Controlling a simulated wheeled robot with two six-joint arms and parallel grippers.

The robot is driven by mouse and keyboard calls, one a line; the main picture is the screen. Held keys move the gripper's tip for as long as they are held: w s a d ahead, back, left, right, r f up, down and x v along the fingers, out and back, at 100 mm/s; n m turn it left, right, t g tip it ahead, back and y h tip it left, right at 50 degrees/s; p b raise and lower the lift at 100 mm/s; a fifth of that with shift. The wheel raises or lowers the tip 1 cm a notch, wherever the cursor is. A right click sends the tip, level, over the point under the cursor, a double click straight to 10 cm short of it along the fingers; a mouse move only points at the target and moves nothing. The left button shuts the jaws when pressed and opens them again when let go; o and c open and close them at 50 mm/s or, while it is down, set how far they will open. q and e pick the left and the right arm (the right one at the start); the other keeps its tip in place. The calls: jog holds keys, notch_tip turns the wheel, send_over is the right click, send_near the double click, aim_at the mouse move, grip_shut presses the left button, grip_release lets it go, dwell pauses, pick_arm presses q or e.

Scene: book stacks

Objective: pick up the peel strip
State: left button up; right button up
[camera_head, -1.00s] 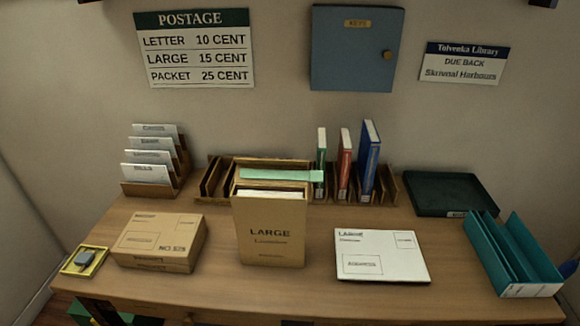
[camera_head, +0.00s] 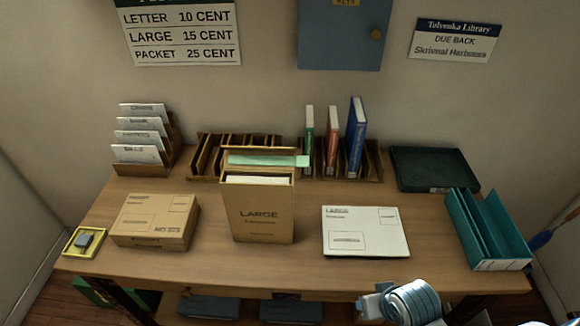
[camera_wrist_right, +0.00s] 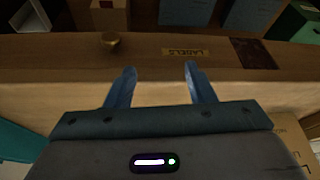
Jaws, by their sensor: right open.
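The peel strip (camera_head: 267,160) is a pale green strip across the open top of an upright tan box or envelope marked LARGE (camera_head: 259,212), mid-desk. Its right end sticks out past the box's side. White paper edges show inside the box below the strip. My right gripper (camera_wrist_right: 160,72) is open and empty in the right wrist view, its two blue fingers apart in front of the desk's drawer front. In the head view only part of my right arm shows at the bottom right, well away from the strip. My left gripper is in neither view.
On the desk (camera_head: 200,262) a tan parcel (camera_head: 154,221) lies left of the box and a white envelope (camera_head: 365,231) right of it. Books (camera_head: 332,142) in a wooden rack stand behind. A teal holder (camera_head: 487,230) stands at the right edge.

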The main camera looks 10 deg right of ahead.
jog(key=w+r+m, duration=0.1)
jog(key=w+r, duration=0.1)
jog(key=w+r+m+t+y, duration=0.1)
jog(key=w+r, duration=0.1)
jog(key=w+a+r+m, duration=0.1)
jog(key=w+r+m, duration=0.1)
jog(key=w, duration=0.1)
jog(key=shift+w+t+y, duration=0.1)
jog(key=shift+t+y, duration=0.2)
jog(key=shift+t, duration=0.1)
jog(key=w+a+r+m+t+y, duration=0.1)
jog(key=w+r+m+y, duration=0.15)
jog(key=w+r, duration=0.3)
jog(key=m+t+y, duration=0.1)
jog(key=m+y, duration=0.2)
jog(key=m, duration=0.7)
send_near(303, 162)
jog(key=shift+y, duration=0.25)
jog(key=shift+p+x, duration=1.15)
jog(key=shift+x, duration=3)
jog(key=shift+d+f, duration=0.15)
jog(key=shift+d, duration=0.05)
jog(key=c, duration=0.9)
